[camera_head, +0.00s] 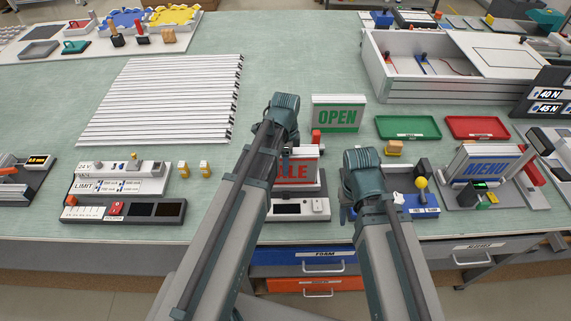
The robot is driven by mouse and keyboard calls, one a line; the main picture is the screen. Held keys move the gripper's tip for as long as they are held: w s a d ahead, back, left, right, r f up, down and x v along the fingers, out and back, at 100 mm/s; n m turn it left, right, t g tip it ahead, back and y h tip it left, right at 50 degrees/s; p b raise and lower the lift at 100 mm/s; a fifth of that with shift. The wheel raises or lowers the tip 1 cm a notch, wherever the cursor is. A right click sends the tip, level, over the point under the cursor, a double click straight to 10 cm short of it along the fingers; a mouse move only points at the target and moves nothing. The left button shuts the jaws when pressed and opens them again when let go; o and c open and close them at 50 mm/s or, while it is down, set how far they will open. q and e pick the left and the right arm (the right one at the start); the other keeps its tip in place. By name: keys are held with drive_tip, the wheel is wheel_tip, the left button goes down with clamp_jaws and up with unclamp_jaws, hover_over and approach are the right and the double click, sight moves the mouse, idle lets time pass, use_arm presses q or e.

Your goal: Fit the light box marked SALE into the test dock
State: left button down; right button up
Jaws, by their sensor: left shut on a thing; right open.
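The light box marked SALE (304,167) has a white face with red letters and stands upright. My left arm covers its left part. Its lower edge is close above the test dock (292,208), a grey unit with a dark display and a white switch; I cannot tell whether it is fully seated.
The OPEN box (338,114) stands behind. Green (408,128) and red (478,128) trays lie right of it. The MENU box (486,165) stands in a frame at right. A blue unit with a yellow knob (421,183) is beside my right gripper. A power supply (122,178) stands left.

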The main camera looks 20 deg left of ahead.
use_arm(q)
drive_tip(key=shift+f, duration=0.2)
drive_tip(key=shift+c, duration=0.6)
unclamp_jaws()
drive_tip(key=shift+r, duration=0.1)
drive_tip(key=shift+r, duration=0.15)
wheel_tip(320, 180, up, 12)
drive_tip(key=p, duration=1.2)
drive_tip(key=s+d+n+y, duration=0.1)
drive_tip(key=s+d+n, duration=0.9)
drive_tip(key=s, duration=0.4)
drive_tip(key=shift+s+d+n, duration=0.2)
drive_tip(key=shift+d+n, duration=0.05)
drive_tip(key=shift+n, duration=0.35)
